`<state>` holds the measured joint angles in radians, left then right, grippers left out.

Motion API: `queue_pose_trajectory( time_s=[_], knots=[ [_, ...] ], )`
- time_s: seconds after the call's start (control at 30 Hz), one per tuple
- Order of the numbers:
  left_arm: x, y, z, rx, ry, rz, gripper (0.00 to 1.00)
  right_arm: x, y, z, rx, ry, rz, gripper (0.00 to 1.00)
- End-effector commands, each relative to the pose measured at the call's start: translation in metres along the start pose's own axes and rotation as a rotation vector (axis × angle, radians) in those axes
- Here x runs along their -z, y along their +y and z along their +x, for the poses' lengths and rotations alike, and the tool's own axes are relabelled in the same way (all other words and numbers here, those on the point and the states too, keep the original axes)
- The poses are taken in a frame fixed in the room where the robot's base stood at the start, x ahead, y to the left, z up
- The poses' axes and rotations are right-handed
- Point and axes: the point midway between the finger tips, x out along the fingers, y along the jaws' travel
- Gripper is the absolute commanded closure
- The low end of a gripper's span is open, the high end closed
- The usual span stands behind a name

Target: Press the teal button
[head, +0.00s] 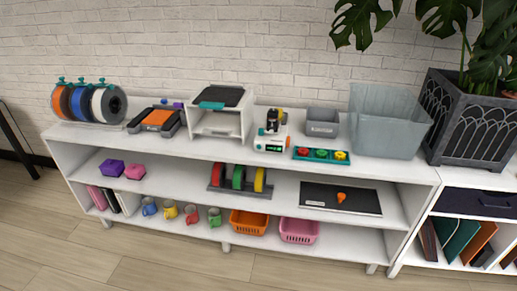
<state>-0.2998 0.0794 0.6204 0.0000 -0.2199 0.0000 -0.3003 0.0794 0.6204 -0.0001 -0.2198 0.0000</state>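A teal panel (330,159) lies near the front edge of the shelf unit's top. It carries a red button (302,152), a green button (321,154) and a yellow button (340,155) in a row. I cannot make out a separate teal button at this size. A small white machine (270,143) with a dark upper part and a small green display stands just left of the panel. Neither of my grippers is in view, and nothing touches the panel.
A grey bin (321,122) stands behind the panel, and a large translucent tub (385,125) stands to its right. A white open box (219,117) and a spool rack (88,103) stand further left. A planter (470,120) is at right. Wooden floor (150,265) in front is clear.

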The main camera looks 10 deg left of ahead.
Motion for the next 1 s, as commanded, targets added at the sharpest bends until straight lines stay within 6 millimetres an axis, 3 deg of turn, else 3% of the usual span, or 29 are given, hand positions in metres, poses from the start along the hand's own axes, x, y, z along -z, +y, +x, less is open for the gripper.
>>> queue_pose_trajectory(
  time_s=[0.03,0.13,1.0],
  knots=[
    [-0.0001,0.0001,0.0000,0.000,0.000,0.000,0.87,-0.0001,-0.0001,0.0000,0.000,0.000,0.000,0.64],
    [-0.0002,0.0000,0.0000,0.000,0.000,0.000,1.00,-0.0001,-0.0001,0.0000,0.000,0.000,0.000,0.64],
    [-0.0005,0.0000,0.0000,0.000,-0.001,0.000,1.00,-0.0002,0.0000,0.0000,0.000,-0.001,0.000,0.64]
  ],
)
